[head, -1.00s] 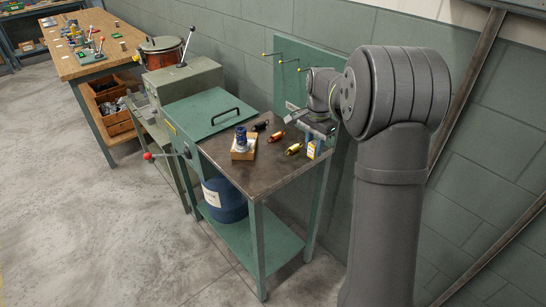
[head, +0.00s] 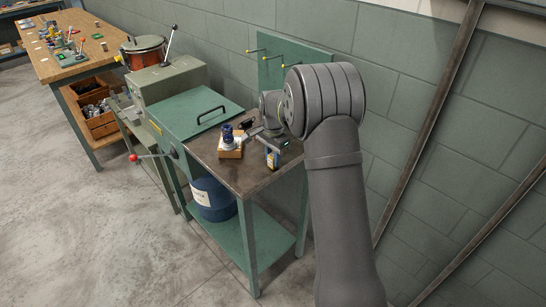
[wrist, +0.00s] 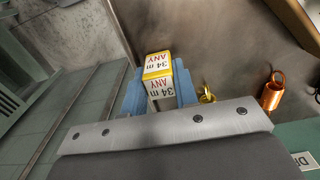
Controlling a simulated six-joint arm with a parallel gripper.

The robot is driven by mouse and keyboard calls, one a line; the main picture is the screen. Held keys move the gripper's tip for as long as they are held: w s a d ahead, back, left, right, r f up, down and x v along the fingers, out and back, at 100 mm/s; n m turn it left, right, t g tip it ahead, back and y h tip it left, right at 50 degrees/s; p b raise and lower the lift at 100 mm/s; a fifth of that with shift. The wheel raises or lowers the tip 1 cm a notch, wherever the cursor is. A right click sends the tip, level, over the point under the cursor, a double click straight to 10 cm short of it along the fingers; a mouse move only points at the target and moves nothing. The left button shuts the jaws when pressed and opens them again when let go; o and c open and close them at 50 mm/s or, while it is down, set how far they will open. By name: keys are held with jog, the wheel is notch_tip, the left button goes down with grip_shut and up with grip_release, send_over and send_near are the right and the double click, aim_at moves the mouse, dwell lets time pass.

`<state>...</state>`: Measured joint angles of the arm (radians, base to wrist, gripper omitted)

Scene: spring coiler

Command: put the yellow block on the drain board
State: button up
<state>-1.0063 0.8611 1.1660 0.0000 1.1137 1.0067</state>
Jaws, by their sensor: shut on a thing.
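My gripper (wrist: 158,96) is shut on the yellow block (wrist: 158,65), with a blue finger on either side of it. The block has yellow edges and white faces with red and dark lettering. In the head view the block (head: 272,158) shows small near the right side of a dark metal table top (head: 252,183). This top may be the drain board; I cannot tell for certain. I cannot tell whether the block touches the surface. My arm hides the right part of the top in the head view.
A copper spring (wrist: 272,92) and a brass-coloured one (wrist: 207,95) lie on the dark top. The front of the top is clear.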

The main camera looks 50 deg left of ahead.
jog(key=o, duration=0.9)
jog(key=shift+f, duration=0.15)
jog(key=shift+o, duration=0.2)
notch_tip(320, 180, up, 12)
jog(key=shift+r, duration=0.2)
jog(key=shift+f, duration=4.15)
